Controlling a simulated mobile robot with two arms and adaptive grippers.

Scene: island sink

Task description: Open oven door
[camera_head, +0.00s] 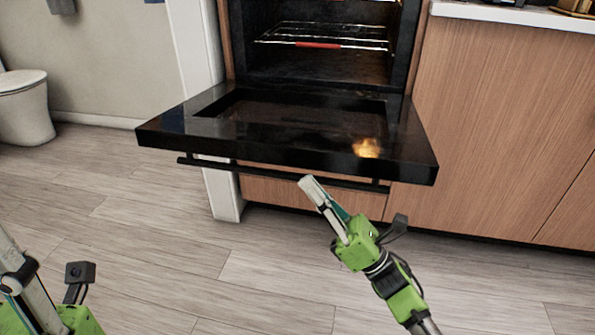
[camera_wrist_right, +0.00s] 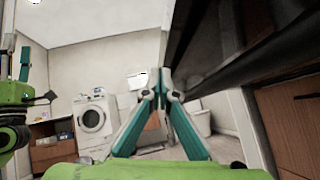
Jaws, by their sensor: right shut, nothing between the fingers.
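The black oven door (camera_head: 260,146) is folded down and lies about level in the head view, with the oven cavity (camera_head: 325,68) open behind it. Its dark bar handle (camera_head: 240,169) hangs below the front edge. My right gripper (camera_head: 309,184) is shut and empty, its tips close to the handle just below the door's front edge; I cannot tell whether they touch it. Its closed fingertips (camera_wrist_right: 160,86) also show in the right wrist view, with the dark door along the upper right. My left gripper (camera_head: 18,270) is partly cut off at the lower left, its tips hidden.
A wire rack (camera_head: 325,38) with a red strip is inside the oven. Wooden cabinet fronts (camera_head: 500,120) stand to the right, and a white post (camera_head: 201,60) to the left. A toilet (camera_head: 24,107) is at the far left. The wood floor (camera_head: 150,230) in front is clear.

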